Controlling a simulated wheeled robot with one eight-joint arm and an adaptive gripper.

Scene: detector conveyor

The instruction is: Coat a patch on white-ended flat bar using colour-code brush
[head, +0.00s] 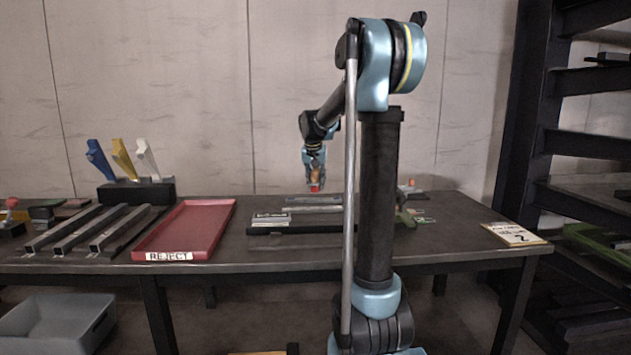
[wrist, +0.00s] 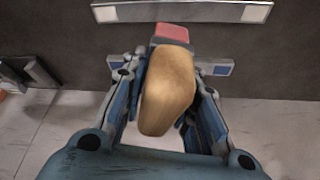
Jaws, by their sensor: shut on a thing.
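My gripper (head: 314,170) is shut on a brush with a tan handle (wrist: 168,92) and a red tip (wrist: 171,33). In the head view the brush hangs tip down above the table, and its red tip (head: 315,188) shows just below the jaws. A grey flat bar with white ends (wrist: 182,12) lies across the top of the wrist view, beyond the red tip. A bar with blue ends (wrist: 215,68) lies behind the brush and is partly hidden by it. The red tip appears apart from the white-ended bar.
A red REJECT tray (head: 222,212) and several grey rails (head: 75,228) are at the left of the table (head: 440,235). Blue, yellow and white-handled tools stand in a dark holder (head: 137,192) behind them. A sign card (head: 514,234) lies at the right.

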